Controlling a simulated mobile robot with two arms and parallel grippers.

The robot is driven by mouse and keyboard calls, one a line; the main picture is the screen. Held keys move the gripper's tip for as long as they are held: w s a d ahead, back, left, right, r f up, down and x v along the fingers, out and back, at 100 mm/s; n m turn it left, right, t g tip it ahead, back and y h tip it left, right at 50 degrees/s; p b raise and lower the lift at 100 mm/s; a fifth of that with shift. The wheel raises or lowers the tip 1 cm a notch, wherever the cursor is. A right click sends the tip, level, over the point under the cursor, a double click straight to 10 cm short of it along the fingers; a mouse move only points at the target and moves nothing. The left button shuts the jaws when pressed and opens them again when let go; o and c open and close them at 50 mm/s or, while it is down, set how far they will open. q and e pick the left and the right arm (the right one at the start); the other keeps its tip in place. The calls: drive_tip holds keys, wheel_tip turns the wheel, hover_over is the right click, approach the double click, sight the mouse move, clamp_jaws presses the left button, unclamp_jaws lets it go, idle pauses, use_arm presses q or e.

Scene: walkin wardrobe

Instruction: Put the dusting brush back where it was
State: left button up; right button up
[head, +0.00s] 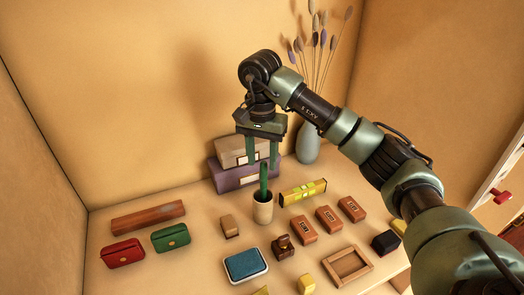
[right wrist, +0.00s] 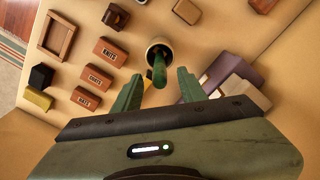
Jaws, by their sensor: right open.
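The dusting brush appears to be the dark green handle (head: 263,180) standing upright in a beige cup (head: 263,212) in the middle of the shelf. Its lower end is hidden inside the cup. The green handle (right wrist: 159,72) and the cup's rim (right wrist: 150,42) also show in the right wrist view, just past the fingertips. My right gripper (head: 263,163) points down above the cup, open and empty, its two green fingers either side of the handle's top. The same gripper (right wrist: 159,76) shows a gap between each finger and the handle. My left gripper is out of view.
Stacked boxes (head: 234,176) and a vase with dried stems (head: 307,143) stand behind. A yellow level (head: 303,192) lies right of the cup. Several labelled brown blocks (head: 303,229), a blue pad (head: 246,265) and a wooden frame (head: 348,265) lie in front. Red and green pouches (head: 171,238) lie left.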

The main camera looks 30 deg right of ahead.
drive_tip(key=shift+a+r, duration=0.1)
drive_tip(key=shift+r, duration=2.45)
